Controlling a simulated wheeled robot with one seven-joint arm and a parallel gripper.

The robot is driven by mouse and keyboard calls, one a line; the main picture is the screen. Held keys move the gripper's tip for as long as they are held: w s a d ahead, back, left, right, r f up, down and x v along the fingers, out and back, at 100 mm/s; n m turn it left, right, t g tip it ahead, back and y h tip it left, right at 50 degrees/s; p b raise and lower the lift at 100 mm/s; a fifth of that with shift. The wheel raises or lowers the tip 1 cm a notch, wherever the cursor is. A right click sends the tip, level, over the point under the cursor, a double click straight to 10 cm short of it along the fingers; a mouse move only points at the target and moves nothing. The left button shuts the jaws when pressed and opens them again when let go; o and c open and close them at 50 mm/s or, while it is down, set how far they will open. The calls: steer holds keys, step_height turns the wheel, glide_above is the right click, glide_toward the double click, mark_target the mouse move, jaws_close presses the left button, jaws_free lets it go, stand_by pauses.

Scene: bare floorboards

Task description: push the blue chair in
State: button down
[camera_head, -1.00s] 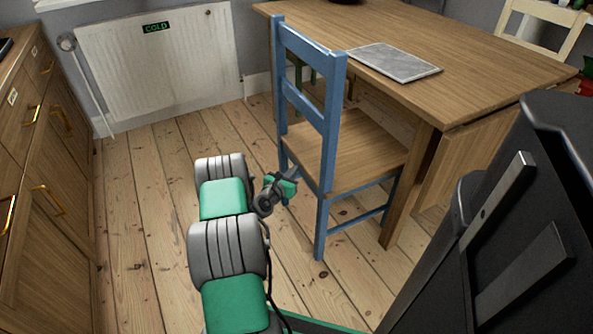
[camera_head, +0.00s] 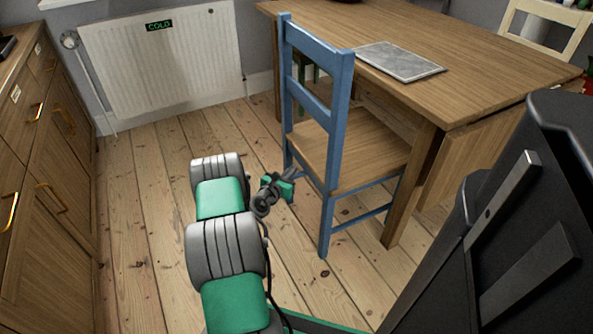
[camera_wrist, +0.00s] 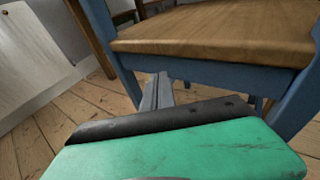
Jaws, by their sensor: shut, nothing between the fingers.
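The blue chair (camera_head: 337,110) stands upright at the table's near left side, its blue ladder back toward my arm and its wooden seat (camera_head: 362,150) partly beneath the tabletop's edge. The table (camera_head: 470,60) is wooden. My gripper (camera_head: 288,178) is low beside the chair's back legs, just below seat height. In the wrist view the shut fingers (camera_wrist: 157,92) point in under the seat (camera_wrist: 215,38), between the blue back posts. Whether they touch the chair cannot be told.
A grey placemat (camera_head: 400,62) lies on the table. Wooden drawers (camera_head: 40,190) line the left, a white radiator (camera_head: 160,55) is on the back wall, and a cream chair (camera_head: 545,30) stands at the far right. Bare floorboards (camera_head: 150,200) lie between drawers and chair.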

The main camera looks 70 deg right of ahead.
steer(key=shift+s, duration=0.1)
steer(key=shift+s+d, duration=1.1)
steer(key=shift+d, duration=0.05)
steer(key=shift+s+d+b, duration=0.85)
steer(key=shift+s+d, duration=3)
steer(key=shift+s, duration=0.15)
steer(key=shift+w+a, duration=0.1)
steer(key=shift+w+a, duration=1)
steer(key=shift+w, duration=0.1)
